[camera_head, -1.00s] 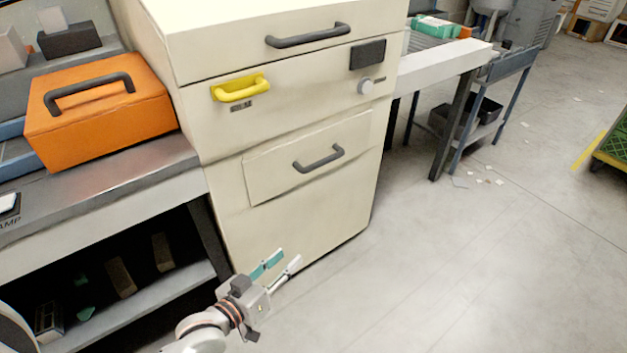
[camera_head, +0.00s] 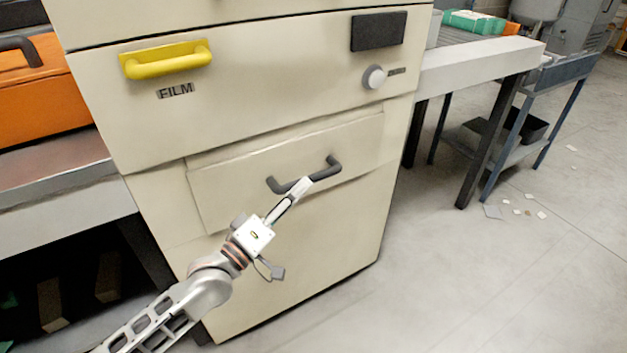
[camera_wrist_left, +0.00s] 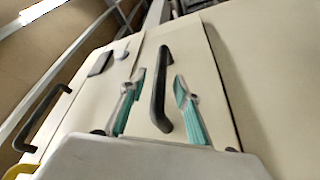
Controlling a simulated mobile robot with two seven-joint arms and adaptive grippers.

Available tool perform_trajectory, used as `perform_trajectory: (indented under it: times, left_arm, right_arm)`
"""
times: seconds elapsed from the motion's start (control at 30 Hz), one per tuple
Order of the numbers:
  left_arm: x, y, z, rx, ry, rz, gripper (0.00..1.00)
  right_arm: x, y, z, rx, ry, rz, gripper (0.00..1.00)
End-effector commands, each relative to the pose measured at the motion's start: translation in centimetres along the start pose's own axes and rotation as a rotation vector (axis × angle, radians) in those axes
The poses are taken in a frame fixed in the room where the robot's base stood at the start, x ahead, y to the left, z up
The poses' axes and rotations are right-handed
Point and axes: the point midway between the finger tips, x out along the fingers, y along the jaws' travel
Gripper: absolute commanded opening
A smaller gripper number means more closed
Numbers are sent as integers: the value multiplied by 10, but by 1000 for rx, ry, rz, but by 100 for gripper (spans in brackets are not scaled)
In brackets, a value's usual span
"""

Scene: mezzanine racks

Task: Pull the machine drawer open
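The cream machine (camera_head: 300,240) has a low drawer front (camera_head: 225,190) with a dark bar handle (camera_head: 328,172). The drawer front sits close against the machine body and looks closed. My left gripper (camera_head: 300,186) is at the handle, covering its middle part in the head view. In the left wrist view the dark handle (camera_wrist_left: 160,95) stands between the two spread teal-padded fingers of my left gripper (camera_wrist_left: 160,78), with a gap visible on both sides. The fingers are open and not pressed on the handle. My right gripper is not in view.
Above the drawer are a yellow handle (camera_head: 166,62) marked FILM, a grey knob (camera_head: 375,77) and a dark panel (camera_head: 379,31). An orange case (camera_head: 40,95) rests on the bench at left. A side table (camera_head: 480,65) stands at right. The floor before the machine is clear.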

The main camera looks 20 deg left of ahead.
Motion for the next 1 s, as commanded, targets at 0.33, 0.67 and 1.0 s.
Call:
perform_trajectory:
  times: [0.33, 0.67, 1.0]
  left_arm:
    - [43, -3, 2, 0, -2, -4, 32]
    - [50, -1, 1, 2, -2, -2, 32]
    - [50, -1, 1, 2, -2, -2, 0]
  right_arm:
    - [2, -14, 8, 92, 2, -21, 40]
    - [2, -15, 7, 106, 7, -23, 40]
    - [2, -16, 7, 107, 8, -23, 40]
